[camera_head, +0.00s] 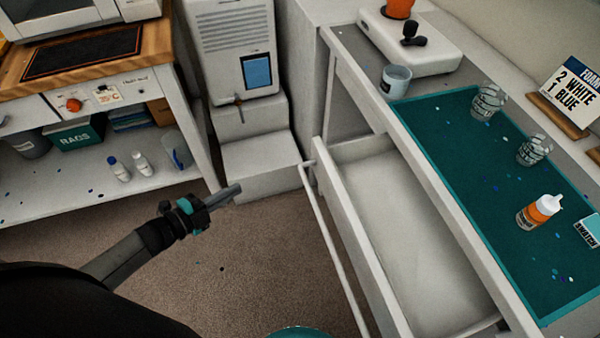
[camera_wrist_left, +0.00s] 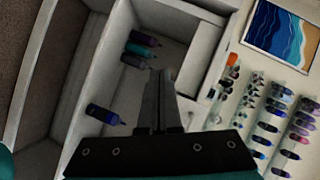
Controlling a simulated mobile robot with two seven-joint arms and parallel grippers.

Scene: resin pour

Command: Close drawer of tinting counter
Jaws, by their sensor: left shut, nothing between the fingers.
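The tinting counter (camera_head: 345,42) runs along the right, with a teal mat on top. Its white drawer (camera_head: 410,235) is pulled well out to the left and looks empty inside. A long bar handle (camera_head: 333,245) runs along the drawer front, and the drawer's near end is cut off by the bottom edge. My left gripper (camera_head: 236,190) is shut and empty, left of the handle and apart from it. Its closed fingers also show in the left wrist view (camera_wrist_left: 166,76). My right gripper is not in view.
On the counter stand a grey-blue cup (camera_head: 395,82), two clear cups, an orange-labelled bottle (camera_head: 538,211) and a sign. A white machine (camera_head: 238,50) on a stepped base stands behind the gripper. A workbench (camera_head: 90,85) is at left. Carpet (camera_head: 230,260) lies clear between.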

